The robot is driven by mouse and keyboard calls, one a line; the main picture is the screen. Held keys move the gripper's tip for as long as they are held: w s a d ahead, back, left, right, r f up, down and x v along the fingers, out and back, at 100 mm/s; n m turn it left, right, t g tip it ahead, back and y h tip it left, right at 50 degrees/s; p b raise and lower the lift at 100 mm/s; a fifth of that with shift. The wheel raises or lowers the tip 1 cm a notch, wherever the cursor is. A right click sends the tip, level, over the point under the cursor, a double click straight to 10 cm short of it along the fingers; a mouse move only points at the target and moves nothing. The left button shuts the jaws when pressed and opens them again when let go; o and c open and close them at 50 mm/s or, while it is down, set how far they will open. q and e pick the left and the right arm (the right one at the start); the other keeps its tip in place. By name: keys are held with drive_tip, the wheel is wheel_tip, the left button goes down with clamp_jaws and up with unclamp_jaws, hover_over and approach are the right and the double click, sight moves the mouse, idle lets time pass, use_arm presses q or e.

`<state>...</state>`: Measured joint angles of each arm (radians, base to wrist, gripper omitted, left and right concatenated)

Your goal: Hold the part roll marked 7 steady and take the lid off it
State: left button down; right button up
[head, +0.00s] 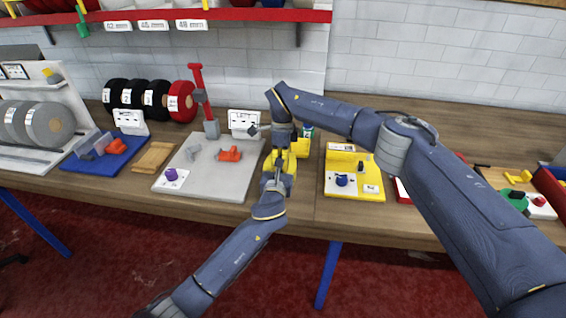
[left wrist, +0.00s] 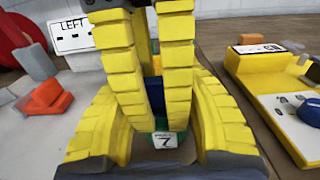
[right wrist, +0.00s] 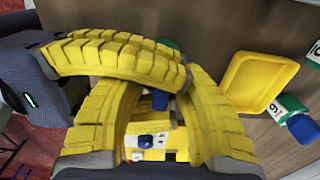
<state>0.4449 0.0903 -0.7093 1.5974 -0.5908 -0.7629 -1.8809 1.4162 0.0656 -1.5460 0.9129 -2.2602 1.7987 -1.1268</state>
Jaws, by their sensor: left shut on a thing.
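The part roll marked 7 (left wrist: 165,141) shows in the left wrist view as a green end with a white label and a blue body (left wrist: 153,90) behind yellow fingers. My left gripper (left wrist: 160,95) is shut on it, its curved fingers on either side. My right gripper (right wrist: 163,88) reaches in from above, its two fingers crossing in front of the roll in the left wrist view. Whether they press on the lid is hidden. In the right wrist view a bit of green (right wrist: 167,45) and blue (right wrist: 160,100) shows around the fingers. In the head view both grippers overlap and cover the roll.
A grey board (head: 225,185) with an orange part (head: 230,154) and a LEFT sign (head: 243,123) lies to the left. A yellow board (head: 355,190) lies to the right. A yellow tray (right wrist: 255,82) and another labelled roll (right wrist: 290,106) are close by. A red post (head: 197,85) stands behind.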

use_arm(q)
drive_tip(key=shift+f, duration=0.25)
use_arm(e)
drive_tip(key=o, duration=0.5)
drive_tip(key=shift+w, duration=0.1)
use_arm(q)
drive_tip(key=shift+a, duration=0.1)
use_arm(e)
drive_tip(key=shift+r, duration=0.1)
drive_tip(key=shift+r, duration=5.9)
use_arm(q)
drive_tip(key=c, duration=1)
unclamp_jaws()
drive_tip(key=s, duration=0.3)
drive_tip(key=s+a, duration=0.1)
drive_tip(key=s, duration=0.6)
drive_tip(key=shift+s+a+r, duration=0.2)
drive_tip(key=shift+s+a, duration=0.1)
drive_tip(key=shift+s, duration=0.6)
use_arm(e)
drive_tip(key=o, duration=0.5)
